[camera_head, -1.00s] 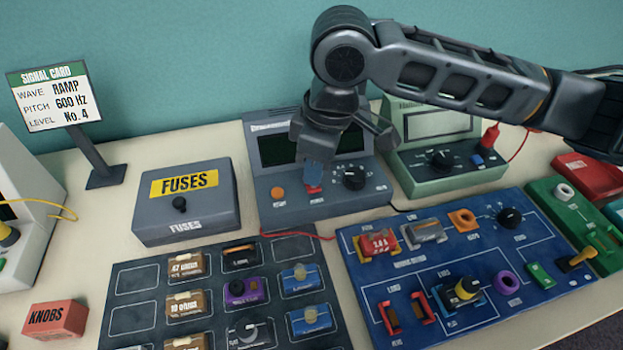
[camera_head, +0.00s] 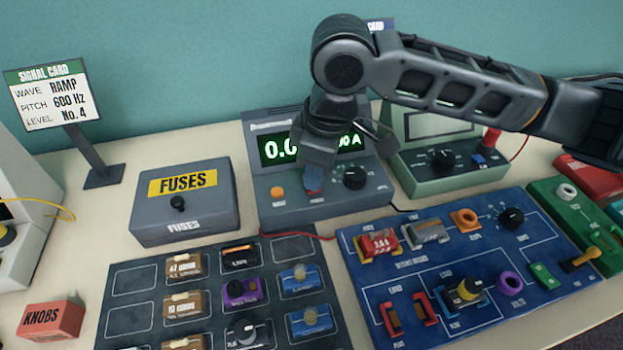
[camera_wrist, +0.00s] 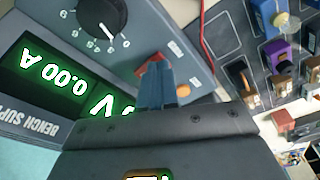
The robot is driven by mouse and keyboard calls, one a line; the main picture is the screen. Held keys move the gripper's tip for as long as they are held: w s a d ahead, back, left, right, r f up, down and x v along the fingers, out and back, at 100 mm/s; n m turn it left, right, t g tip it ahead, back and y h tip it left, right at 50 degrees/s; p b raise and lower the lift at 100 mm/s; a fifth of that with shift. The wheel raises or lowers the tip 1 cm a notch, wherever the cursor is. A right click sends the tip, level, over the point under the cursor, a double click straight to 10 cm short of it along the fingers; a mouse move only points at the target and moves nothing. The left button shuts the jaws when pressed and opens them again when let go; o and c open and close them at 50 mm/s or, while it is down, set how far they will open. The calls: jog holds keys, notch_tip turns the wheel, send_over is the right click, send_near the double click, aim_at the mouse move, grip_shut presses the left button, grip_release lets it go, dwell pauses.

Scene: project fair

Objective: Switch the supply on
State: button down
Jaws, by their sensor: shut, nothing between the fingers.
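The bench supply (camera_head: 277,206) is a grey box at the back middle of the table. Its display (camera_head: 275,149) is lit green and reads 0.00 A in the wrist view (camera_wrist: 72,80); my gripper hides part of it. My gripper (camera_head: 313,185) is shut and empty, with its blue-grey fingertips at the red power switch on the supply's front. The red switch shows beside the fingertips in the wrist view (camera_wrist: 153,61). The fingers cover most of it, and I cannot tell whether they still touch it. An orange button (camera_head: 278,193) and a black knob (camera_head: 354,177) flank it.
A green instrument (camera_head: 450,180) with a red plug stands close on the right. A grey fuses box (camera_head: 186,218) is on the left. A blue circuit board (camera_head: 440,310) and a dark parts tray (camera_head: 140,322) lie in front. A red wire runs between them.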

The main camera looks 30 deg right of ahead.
jog(key=shift+r, duration=0.1)
notch_tip(320, 180, up, 7)
jog(key=p, duration=0.6)
dwell(0.3)
dwell(0.4)
